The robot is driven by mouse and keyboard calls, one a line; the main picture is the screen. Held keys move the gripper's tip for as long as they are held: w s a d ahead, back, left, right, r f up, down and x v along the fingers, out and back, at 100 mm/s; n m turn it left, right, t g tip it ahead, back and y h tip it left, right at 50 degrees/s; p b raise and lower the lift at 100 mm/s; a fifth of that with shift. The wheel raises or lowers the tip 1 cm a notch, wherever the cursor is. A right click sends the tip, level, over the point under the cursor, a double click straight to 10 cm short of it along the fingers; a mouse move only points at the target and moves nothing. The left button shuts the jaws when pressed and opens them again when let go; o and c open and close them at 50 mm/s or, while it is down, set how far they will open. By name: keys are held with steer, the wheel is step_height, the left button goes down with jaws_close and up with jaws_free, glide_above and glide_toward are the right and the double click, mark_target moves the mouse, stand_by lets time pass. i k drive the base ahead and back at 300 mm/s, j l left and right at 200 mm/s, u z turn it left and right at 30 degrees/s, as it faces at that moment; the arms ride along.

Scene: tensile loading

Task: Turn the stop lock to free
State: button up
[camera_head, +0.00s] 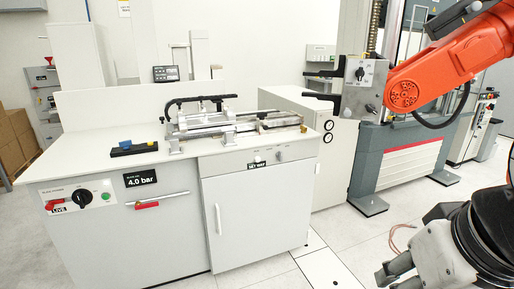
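No part in view carries a readable stop lock label, so I cannot tell which control it is. The bench's left panel has a black rotary switch (82,200) beside a red tag (54,205) marked LIVE. Small knobs (258,159) are on the panel above the cabinet door. My gripper (391,279) is at the lower right, well apart from all of these, partly cut off by the bottom edge. Its finger opening is unclear.
The white bench (85,165) carries a metal clamping fixture (225,122) with a black handle, and a black block (134,149) with a blue piece. A red-handled lever (147,205) is on its front.

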mark_target(261, 116)
steer(key=i+u, duration=0.1)
steer(key=i, duration=0.45)
steer(key=i+l+u, duration=0.15)
steer(key=i, duration=0.4)
steer(key=i+l, duration=0.2)
steer(key=i, duration=0.35)
steer(key=i+l, duration=0.25)
steer(key=i, duration=0.25)
steer(key=i+l, duration=0.2)
steer(key=i, duration=0.35)
steer(key=i+l+u, duration=0.1)
steer(key=i+l, duration=0.15)
steer(key=i, duration=0.25)
